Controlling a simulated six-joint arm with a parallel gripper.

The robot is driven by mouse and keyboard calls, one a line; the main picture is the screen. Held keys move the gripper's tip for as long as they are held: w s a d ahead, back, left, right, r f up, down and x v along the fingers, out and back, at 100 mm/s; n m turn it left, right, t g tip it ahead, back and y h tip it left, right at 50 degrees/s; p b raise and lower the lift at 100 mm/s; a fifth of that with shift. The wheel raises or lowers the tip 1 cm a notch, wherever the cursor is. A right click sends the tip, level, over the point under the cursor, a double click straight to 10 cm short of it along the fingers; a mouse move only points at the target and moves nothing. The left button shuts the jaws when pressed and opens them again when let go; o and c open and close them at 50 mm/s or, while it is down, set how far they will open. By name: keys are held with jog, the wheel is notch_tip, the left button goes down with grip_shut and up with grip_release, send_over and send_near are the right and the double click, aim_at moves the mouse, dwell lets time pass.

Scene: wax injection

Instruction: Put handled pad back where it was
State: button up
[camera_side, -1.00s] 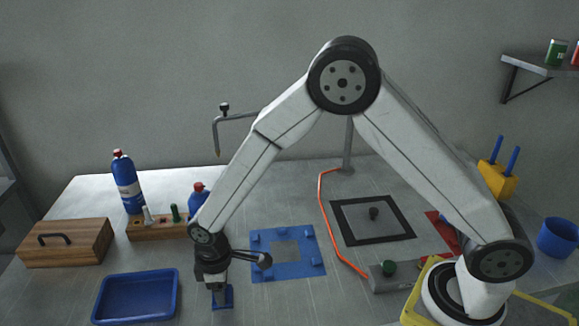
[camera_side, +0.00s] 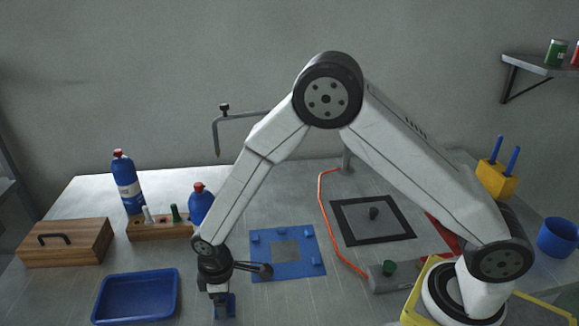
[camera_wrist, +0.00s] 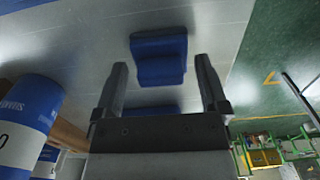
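A small blue block-shaped piece (camera_side: 231,304) stands on the table below my gripper; the wrist view shows its stepped shape (camera_wrist: 158,55). I cannot tell for sure whether it is the handled pad. My gripper (camera_side: 219,298) points down at it, with its fingers (camera_wrist: 160,68) wide apart. The piece shows between and beyond the fingertips, and no grip on it is visible. A blue plate (camera_side: 310,262) with a grey square centre and small raised blocks lies in the middle.
A blue tray (camera_side: 174,288) lies left of my gripper. A wooden box (camera_side: 85,250), a wooden rack (camera_side: 145,232) and blue bottles (camera_side: 128,185) stand behind it. An orange-red hose (camera_side: 326,220) runs between the blue plate and the black frame. A curved metal arm (camera_side: 240,115) overhangs the back.

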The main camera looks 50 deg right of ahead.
notch_tip(320, 180, up, 12)
jog(key=shift+r, duration=0.2)
dwell(0.9)
dwell(0.5)
jog(key=s+d+m+t, duration=0.1)
jog(key=s+d+m, duration=0.3)
jog(key=d, duration=0.5)
jog(key=s+d+r+m+t, duration=0.1)
jog(key=s+d+m, duration=0.4)
jog(key=s+d, duration=0.3)
jog(key=shift+s+d+r+t, duration=0.15)
jog(key=shift+s+d+t, duration=0.15)
jog(key=shift+d, duration=0.2)
